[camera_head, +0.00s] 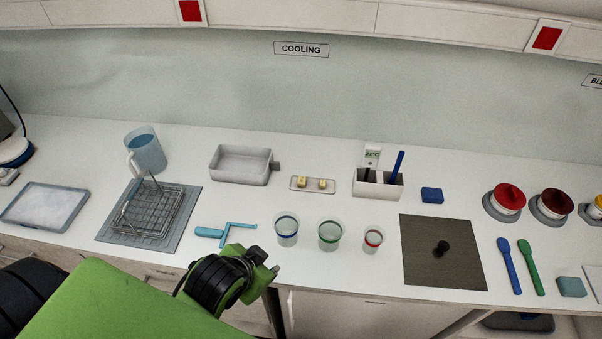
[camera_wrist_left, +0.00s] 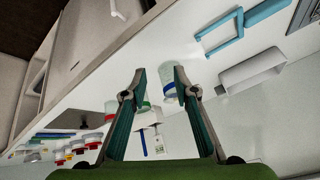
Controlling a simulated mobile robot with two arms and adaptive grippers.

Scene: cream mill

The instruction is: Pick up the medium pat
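Two small yellow pats sit on a shallow tray (camera_head: 297,187) at the middle of the counter: a left pat (camera_head: 302,180) and a right pat (camera_head: 322,184). They look close in size, and I cannot tell which is the medium one. My left gripper (camera_head: 268,259) is at the counter's front edge, in front of and left of the tray, apart from the pats. In the left wrist view its two fingers (camera_wrist_left: 160,74) are spread with nothing held between them. I cannot make out the pats there. My right gripper is in neither view.
Clear cups with a blue band (camera_head: 286,232), a green band (camera_head: 330,236) and a red band (camera_head: 373,241) stand in front of the tray. A grey basin (camera_head: 240,178) is left of it, a white holder (camera_head: 378,190) right. A blue angled tool (camera_head: 224,233) lies near the gripper.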

